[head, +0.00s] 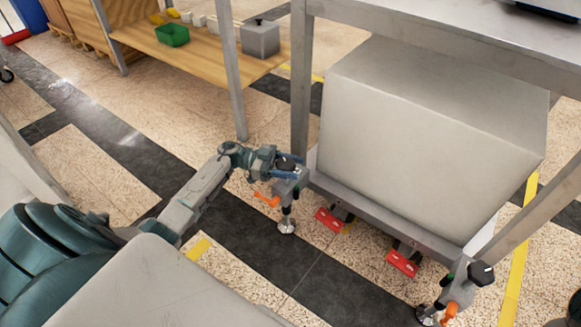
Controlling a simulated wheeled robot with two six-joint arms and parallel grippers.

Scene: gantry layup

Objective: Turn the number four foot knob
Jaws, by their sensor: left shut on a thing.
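A levelling foot stands at the near left corner of a low grey metal frame (375,214). It has a black knob (286,161) on top, an orange lever (266,199) at its side and a round metal pad (287,226) on the floor. My left gripper (289,169) reaches in from the left and is shut on this knob, partly hiding it. A second foot with a black knob (482,273) stands at the frame's near right corner, away from the gripper. I cannot read a number on either foot. My right gripper is not in view.
A large pale block (420,140) sits on the frame under a metal table (450,35). Two red pedals (328,219) (403,263) jut from the frame's front. A table leg (300,80) stands close behind the gripper. A wooden bench (205,50) holds bins. Floor in front is clear.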

